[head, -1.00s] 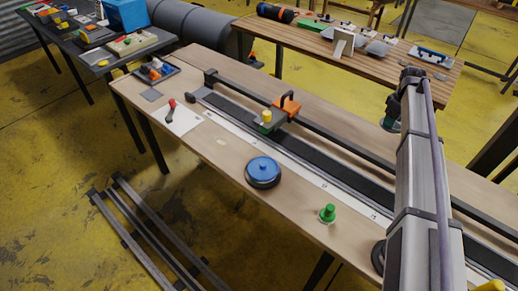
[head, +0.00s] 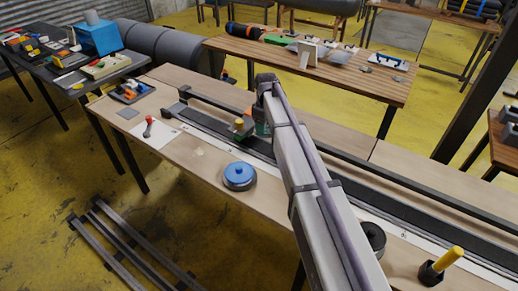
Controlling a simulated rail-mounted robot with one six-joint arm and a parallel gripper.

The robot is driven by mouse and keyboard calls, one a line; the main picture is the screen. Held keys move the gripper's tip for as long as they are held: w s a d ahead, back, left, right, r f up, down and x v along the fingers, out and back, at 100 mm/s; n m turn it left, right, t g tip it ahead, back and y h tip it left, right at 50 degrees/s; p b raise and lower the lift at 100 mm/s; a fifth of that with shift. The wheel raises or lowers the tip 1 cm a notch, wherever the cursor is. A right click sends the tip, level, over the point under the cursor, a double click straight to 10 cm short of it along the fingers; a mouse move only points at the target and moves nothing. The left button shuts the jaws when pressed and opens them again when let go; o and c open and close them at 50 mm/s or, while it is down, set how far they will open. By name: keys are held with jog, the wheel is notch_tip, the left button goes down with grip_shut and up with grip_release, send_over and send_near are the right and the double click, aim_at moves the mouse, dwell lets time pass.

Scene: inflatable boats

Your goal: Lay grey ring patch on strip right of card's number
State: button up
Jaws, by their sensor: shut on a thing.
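The pale strip with small dark marks (head: 402,237) runs lengthwise along the near workbench, in front of a black band. A small white card (head: 307,54) stands propped up on the slatted table at the back; no number on it is readable from here. My arm crosses the middle of the head view, its wrist reaching over the bench's rail. My gripper is hidden behind the arm, so its fingers and anything in them do not show. I cannot make out a grey ring patch.
A blue-topped round pot (head: 239,176), a black ring-shaped thing (head: 370,237) and a black cup with a yellow handle (head: 434,270) stand on the bench. A red-handled tool (head: 148,127) lies on a white sheet. A dark rail runs along the bench.

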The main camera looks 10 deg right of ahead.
aim_at(265, 148)
notch_tip(265, 148, down, 10)
jog(key=b, duration=0.7)
jog(key=shift+r+b, duration=0.25)
jog(key=shift+b, duration=0.1)
jog(key=shift+r, duration=0.35)
jog(key=shift+c, duration=0.4)
jog(key=shift+f, duration=0.3)
jog(key=o, duration=1)
jog(key=shift+r, duration=0.1)
